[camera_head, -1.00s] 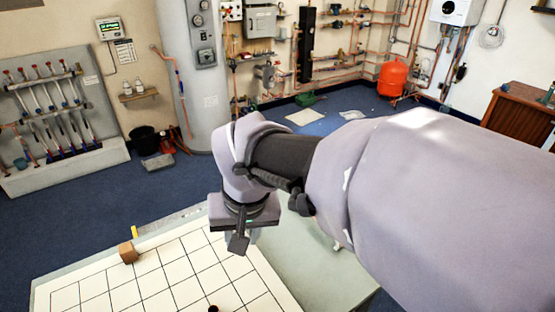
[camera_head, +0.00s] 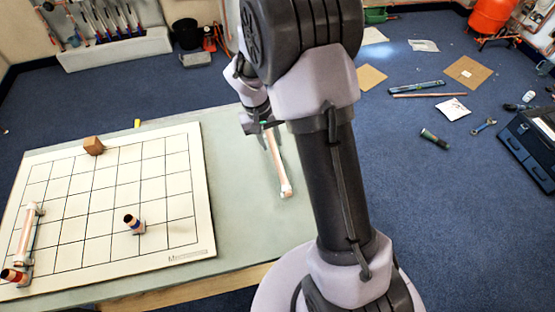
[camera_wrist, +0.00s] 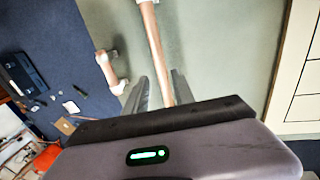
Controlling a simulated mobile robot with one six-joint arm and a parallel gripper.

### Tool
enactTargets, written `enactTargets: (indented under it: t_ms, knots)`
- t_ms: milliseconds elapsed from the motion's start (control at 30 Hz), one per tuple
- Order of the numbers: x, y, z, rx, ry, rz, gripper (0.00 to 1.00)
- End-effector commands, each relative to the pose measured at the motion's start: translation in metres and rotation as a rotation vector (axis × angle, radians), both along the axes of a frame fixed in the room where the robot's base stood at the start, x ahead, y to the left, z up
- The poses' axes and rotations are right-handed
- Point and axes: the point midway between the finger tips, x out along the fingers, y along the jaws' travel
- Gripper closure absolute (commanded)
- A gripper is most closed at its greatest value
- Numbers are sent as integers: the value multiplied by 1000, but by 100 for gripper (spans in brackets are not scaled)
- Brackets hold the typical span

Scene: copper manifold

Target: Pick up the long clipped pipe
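The long clipped pipe (camera_head: 279,170) is copper with a pale clip at its near end. It lies on the bare green tabletop to the right of the gridded board. In the wrist view the long pipe (camera_wrist: 154,40) runs between my two fingers, with a gap showing beside it. My gripper (camera_head: 268,140) points down over the far part of the pipe and is open. The wrist view shows my gripper (camera_wrist: 162,84) with fingers apart. My gripper body hides the pipe's other end. A shorter clipped pipe (camera_wrist: 108,70) lies to the left in the wrist view.
Bare green tabletop (camera_head: 225,170) lies between board and long pipe. A black toolbox (camera_head: 530,145) stands on the floor.

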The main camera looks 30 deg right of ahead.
Motion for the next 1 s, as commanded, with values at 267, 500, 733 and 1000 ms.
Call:
enactTargets:
  t_ms: [267,500,733,1000]
  knots:
    - [-1,-8,-43,0,0,-1,70]
    - [0,-13,-87,0,0,-1,70]
    - [0,-15,-90,0,-1,0,70]
    - [0,-15,-89,1,-2,-1,100]
